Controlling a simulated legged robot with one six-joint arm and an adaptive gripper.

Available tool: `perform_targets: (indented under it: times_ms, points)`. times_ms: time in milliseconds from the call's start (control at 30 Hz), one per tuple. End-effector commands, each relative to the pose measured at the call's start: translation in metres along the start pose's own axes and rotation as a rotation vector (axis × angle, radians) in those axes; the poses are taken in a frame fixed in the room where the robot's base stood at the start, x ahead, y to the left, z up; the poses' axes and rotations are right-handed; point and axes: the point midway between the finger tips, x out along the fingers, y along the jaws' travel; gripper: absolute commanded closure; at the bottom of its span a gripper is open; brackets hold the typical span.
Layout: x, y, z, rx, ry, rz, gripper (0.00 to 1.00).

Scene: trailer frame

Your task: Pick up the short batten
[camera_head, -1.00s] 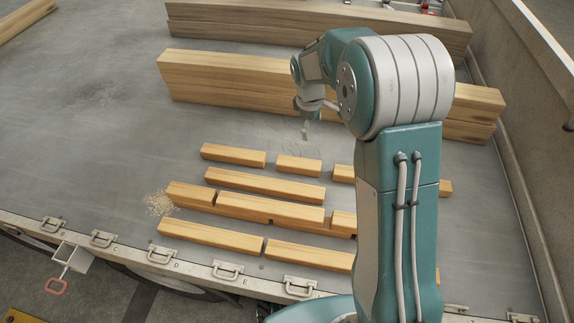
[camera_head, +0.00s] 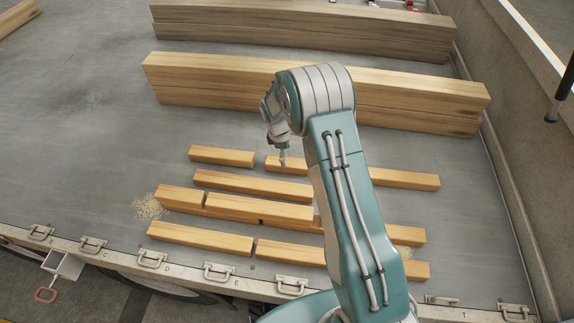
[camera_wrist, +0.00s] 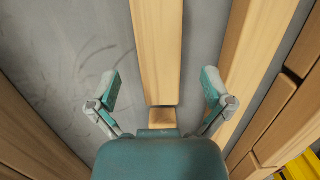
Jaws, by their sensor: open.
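Several pale wooden battens lie in rows on the grey trailer bed. In the head view, a short batten (camera_head: 287,165) lies in the back row, between a batten (camera_head: 221,156) on its left and a longer one (camera_head: 405,179) on its right. My gripper (camera_head: 282,160) is over or just in front of it, pointing down. In the wrist view, my gripper (camera_wrist: 161,92) is open and empty. A batten (camera_wrist: 157,50) runs from between its fingers to the top edge. Its near end lies close to my palm, which hides what is below.
A beam stack (camera_head: 310,95) lies behind the battens, and another (camera_head: 300,28) farther back. Parallel battens (camera_head: 258,184) lie close in front. The side wall (camera_head: 530,130) bounds the right. The bed at left (camera_head: 70,120) is clear.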

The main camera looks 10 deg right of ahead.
Motion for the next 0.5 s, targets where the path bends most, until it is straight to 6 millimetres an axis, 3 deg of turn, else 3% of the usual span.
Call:
perform_targets:
  times_ms: [233, 467, 500]
  points:
    - [0.038, 0.001, -0.001, 0.0, 0.0, -0.002, 0.0]
    - [0.042, 0.001, -0.001, 0.001, 0.0, -0.001, 0.0]
    - [0.042, 0.001, -0.001, 0.001, 0.0, -0.001, 0.05]
